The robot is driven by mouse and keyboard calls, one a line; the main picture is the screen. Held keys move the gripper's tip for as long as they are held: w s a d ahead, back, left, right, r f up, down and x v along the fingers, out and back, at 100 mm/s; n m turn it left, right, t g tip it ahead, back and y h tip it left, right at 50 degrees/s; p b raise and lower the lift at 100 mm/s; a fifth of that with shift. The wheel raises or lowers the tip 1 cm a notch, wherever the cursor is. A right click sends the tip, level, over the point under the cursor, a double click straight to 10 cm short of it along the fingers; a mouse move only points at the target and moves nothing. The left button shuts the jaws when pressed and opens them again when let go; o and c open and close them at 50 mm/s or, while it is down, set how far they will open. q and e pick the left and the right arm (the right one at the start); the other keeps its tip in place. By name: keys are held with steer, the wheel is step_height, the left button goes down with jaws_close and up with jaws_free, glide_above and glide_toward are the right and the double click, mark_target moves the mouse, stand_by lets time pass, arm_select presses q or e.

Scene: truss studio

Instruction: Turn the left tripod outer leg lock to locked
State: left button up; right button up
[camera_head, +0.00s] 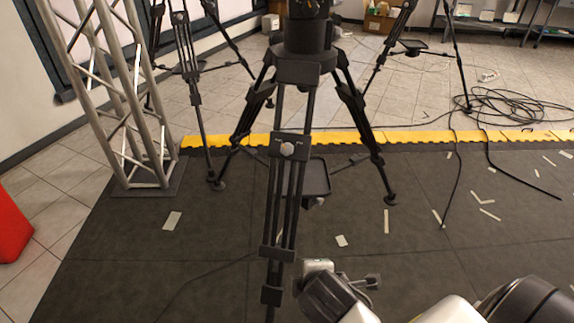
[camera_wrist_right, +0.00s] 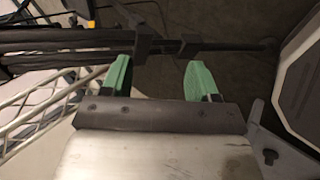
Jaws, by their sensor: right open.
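A black tripod (camera_head: 304,72) stands in the middle of the head view. Its near leg carries a dark plate with a pale round knob (camera_head: 288,149), and two dark brackets (camera_head: 277,253) sit lower on that leg. I cannot tell which fitting is the named lock or its setting. My right arm reaches in from the lower right, its end close beside the lower near leg. In the right wrist view my right gripper (camera_wrist_right: 157,63) has green fingers spread apart with nothing between them. A dark leg (camera_wrist_right: 75,40) with brackets crosses beyond the fingertips. My left gripper is not seen.
A silver truss (camera_head: 128,110) stands at the left and shows in the wrist view. A red object (camera_head: 12,225) is at the left edge. More tripods stand behind. Cables (camera_head: 510,105) lie at the right. The dark matting (camera_head: 400,250) right of the tripod is mostly clear.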

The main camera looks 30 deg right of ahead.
steer(key=w+r+n+t+h, duration=0.35)
steer(key=w+r+n, duration=0.25)
steer(key=w+n, duration=0.3)
steer(key=n+t+h, duration=0.3)
steer(key=n+t, duration=0.2)
steer(key=n, duration=0.6)
glide_toward(287, 153)
steer(key=shift+y, duration=0.25)
steer(key=b+x, duration=0.2)
steer(key=x, duration=0.3)
steer(key=shift+w+d, duration=0.3)
steer(key=shift+x, duration=1.15)
steer(key=shift+w+d+r+b, duration=0.15)
steer(key=shift+w+d+b, duration=0.2)
steer(key=shift+w, duration=0.25)
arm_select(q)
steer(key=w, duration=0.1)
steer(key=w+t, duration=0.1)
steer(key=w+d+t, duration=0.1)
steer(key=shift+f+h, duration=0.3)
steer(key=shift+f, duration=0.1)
arm_select(e)
steer(key=shift+c, duration=0.2)
